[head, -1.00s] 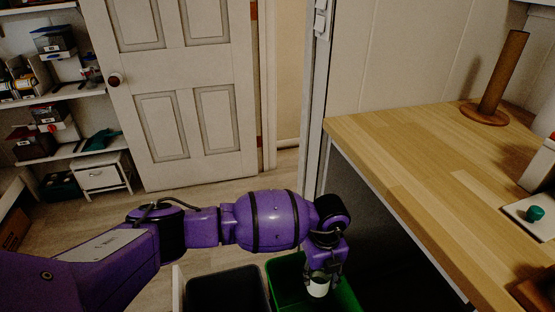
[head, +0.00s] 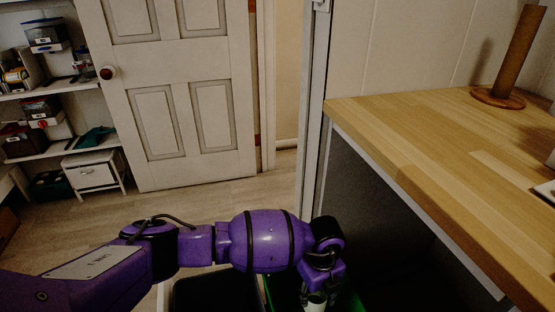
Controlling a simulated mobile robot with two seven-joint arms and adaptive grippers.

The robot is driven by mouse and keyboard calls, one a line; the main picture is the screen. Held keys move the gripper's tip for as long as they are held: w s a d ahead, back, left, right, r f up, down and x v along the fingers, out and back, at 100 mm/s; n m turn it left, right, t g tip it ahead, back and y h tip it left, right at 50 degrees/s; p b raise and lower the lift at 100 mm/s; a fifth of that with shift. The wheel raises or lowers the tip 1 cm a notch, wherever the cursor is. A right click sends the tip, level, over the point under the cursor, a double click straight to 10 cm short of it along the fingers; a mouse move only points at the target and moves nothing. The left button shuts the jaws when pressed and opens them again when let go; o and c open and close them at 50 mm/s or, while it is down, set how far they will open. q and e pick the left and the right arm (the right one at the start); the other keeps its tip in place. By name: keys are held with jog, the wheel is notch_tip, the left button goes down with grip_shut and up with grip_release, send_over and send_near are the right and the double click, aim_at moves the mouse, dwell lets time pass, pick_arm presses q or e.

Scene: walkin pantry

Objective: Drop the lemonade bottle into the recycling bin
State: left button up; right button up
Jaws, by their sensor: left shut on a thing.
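My left gripper (head: 318,291) hangs pointing down at the bottom of the head view, at the end of my purple arm. It is shut on a whitish bottle (head: 315,302), of which only a small part shows below the fingers; its label cannot be read. The bottle is over or inside the mouth of a green bin (head: 351,302), which is mostly hidden by the arm and cut off by the lower picture edge. I cannot tell how deep the bottle is. My right gripper is not in view.
A black bin (head: 215,290) stands left of the green one. A wooden counter (head: 430,140) with a paper towel holder (head: 513,65) is at right. A white door (head: 190,100) and stocked shelves (head: 60,95) are behind. The floor in front of the door is clear.

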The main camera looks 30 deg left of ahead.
pick_arm(q)
jog(key=shift+w+r, duration=0.15)
jog(key=o, duration=1.1)
jog(key=shift+d, duration=0.1)
jog(key=shift+c, duration=0.2)
notch_tip(320, 180, up, 12)
jog(key=shift+r, duration=0.1)
